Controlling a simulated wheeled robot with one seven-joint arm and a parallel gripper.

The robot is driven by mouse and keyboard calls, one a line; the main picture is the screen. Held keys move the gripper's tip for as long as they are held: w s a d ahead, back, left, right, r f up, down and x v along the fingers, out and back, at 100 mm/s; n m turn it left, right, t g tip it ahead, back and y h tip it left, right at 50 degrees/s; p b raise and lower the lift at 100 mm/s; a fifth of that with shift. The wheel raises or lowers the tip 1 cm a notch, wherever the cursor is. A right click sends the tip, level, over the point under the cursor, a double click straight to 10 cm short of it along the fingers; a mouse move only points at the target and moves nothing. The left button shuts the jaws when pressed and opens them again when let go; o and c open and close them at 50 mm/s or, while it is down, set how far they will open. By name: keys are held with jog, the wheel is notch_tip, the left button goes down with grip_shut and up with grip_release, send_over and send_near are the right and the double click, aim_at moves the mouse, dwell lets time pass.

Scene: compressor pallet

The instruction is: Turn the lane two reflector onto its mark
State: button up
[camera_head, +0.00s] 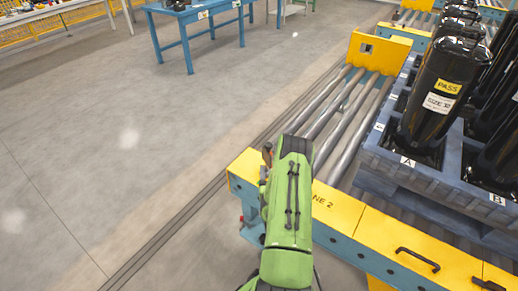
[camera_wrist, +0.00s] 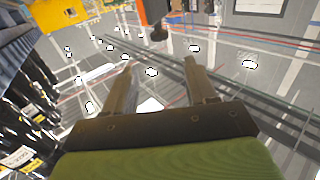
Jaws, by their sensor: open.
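My gripper (camera_wrist: 160,66) is open in the wrist view, its two fingers apart with nothing between them. Beyond the fingertips, at the top of that view, a small dark round part (camera_wrist: 158,33) sits at the end of an orange piece (camera_wrist: 152,11). I cannot tell whether this is the lane two reflector, and no mark can be made out. In the head view my green arm covers part of the yellow lane 2 panel (camera_head: 338,206). A small grey-blue bracket (camera_head: 250,222) shows beside the panel's left end, partly hidden by my arm.
Conveyor rollers (camera_head: 338,107) run behind the panel to a yellow end plate (camera_head: 378,52). A blue pallet (camera_head: 405,172) with black compressors (camera_head: 440,92) stands at the right. A blue table (camera_head: 188,42) stands at the back. The floor at the left is clear.

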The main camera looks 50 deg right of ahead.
aim_at(268, 144)
jog(key=b+x, duration=0.2)
jog(key=x, duration=1.2)
jog(key=c, duration=0.9)
jog(key=shift+c, duration=0.2)
jog(key=shift+a+r+t+p, duration=0.15)
jog(key=shift+t+p, duration=0.15)
jog(key=shift+p, duration=0.15)
jog(key=n+t+y+p, duration=0.2)
jog(key=y+p, duration=0.1)
jog(key=shift+r+n+p, duration=0.1)
jog(key=shift+n+p, duration=0.2)
jog(key=shift+n, duration=0.1)
jog(key=shift+n+t+y+p, duration=1.05)
jog(key=shift+n+y, duration=0.45)
jog(key=shift+y, duration=0.7)
jog(key=shift+w+y, duration=0.1)
jog(key=shift+y, duration=0.2)
jog(key=o, duration=0.9)
jog(key=shift+o, duration=0.2)
